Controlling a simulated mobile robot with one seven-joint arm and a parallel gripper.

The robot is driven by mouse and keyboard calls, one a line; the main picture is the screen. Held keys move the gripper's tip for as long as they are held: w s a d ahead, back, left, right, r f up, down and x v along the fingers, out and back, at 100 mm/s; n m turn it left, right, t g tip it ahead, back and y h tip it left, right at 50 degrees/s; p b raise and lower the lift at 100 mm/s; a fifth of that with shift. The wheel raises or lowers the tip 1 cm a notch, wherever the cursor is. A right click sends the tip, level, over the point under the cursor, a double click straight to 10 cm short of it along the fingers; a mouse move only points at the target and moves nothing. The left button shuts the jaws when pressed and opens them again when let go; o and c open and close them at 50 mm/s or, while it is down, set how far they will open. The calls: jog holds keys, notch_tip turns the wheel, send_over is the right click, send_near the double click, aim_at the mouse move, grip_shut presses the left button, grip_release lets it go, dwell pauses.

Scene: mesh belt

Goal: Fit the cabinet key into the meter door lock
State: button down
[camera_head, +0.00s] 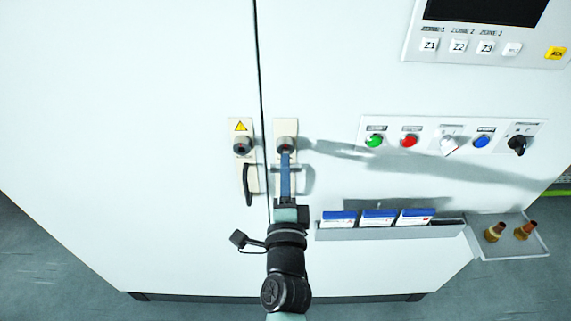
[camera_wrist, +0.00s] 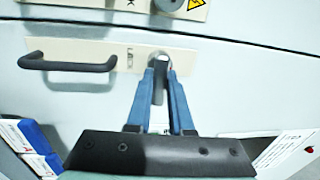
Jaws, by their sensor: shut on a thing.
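My gripper (camera_head: 285,158) is shut on the cabinet key, with its blue fingers reaching the round grey lock (camera_head: 286,144) on the right-hand door. In the wrist view, my gripper (camera_wrist: 162,68) holds the dark key (camera_wrist: 159,84) between its fingertips, right in front of the same lock. The key's front end is hidden at the lock, so I cannot tell whether it is inside or only against it. A second round lock (camera_head: 242,147) with a yellow warning triangle sits on the left-hand door. I cannot read which lock is the meter door's.
A black handle (camera_wrist: 68,63) stands out beside the lock. The left door has its own handle (camera_head: 247,184). A card rack (camera_head: 392,231) juts out right of my wrist, with a tray (camera_head: 513,244) beyond it. A row of buttons (camera_head: 450,137) is further right.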

jog(key=shift+s+r, duration=0.1)
jog(key=shift+s, duration=2.2)
jog(key=shift+d+p, duration=0.1)
jog(key=shift+p, duration=0.2)
